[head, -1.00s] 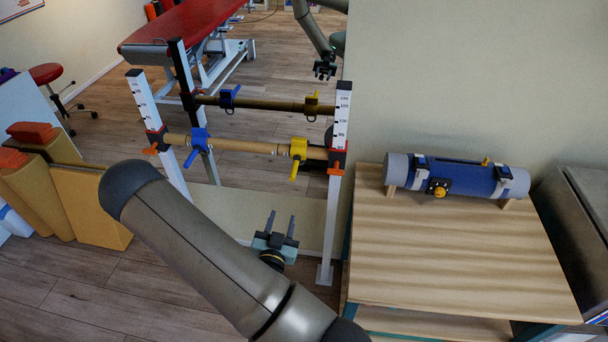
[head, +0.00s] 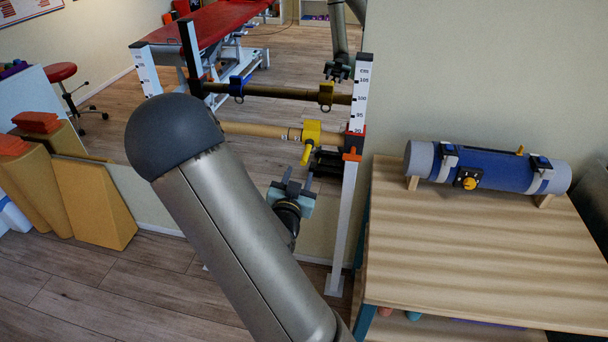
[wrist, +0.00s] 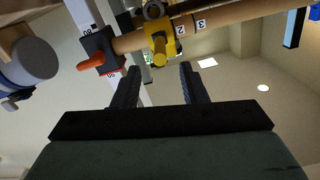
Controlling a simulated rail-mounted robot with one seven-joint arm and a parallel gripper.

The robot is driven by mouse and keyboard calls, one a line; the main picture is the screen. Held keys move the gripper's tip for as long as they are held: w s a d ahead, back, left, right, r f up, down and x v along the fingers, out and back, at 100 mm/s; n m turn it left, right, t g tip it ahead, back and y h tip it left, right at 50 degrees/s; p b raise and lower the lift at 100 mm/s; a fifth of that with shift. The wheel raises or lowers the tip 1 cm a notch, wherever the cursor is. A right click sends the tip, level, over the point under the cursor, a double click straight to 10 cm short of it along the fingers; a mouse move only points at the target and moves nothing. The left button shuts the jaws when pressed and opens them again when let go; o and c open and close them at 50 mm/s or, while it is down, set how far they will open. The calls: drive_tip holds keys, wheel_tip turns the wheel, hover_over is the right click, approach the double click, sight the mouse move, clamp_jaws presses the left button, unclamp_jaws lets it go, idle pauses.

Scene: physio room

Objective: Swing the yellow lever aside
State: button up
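The yellow lever (head: 307,154) hangs down from a yellow clamp (head: 312,132) on the wooden bar (head: 258,130), near the bar's right end. My gripper (head: 298,176) is open and empty, just below the lever in the head view. In the wrist view the yellow lever (wrist: 159,54) points toward me, in line with the gap between the fingertips (wrist: 160,70). Whether the fingertips overlap the lever in depth is not clear. My arm hides the left part of the bar.
The right post (head: 345,215) carries an orange knob (head: 352,155) close to the clamp. A mirror (head: 290,60) behind the bar reflects the bar and my arm. A wooden table (head: 470,250) with a blue cylinder (head: 505,172) stands at right. Yellow blocks (head: 95,205) stand at left.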

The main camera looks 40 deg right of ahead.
sight(302, 165)
drive_tip(key=x, duration=0.5)
drive_tip(key=shift+w+d+r, duration=0.1)
drive_tip(key=shift+w+d, duration=0.1)
drive_tip(key=shift+d, duration=0.15)
drive_tip(key=shift+w+d, duration=0.45)
drive_tip(key=shift+d, duration=0.1)
clamp_jaws()
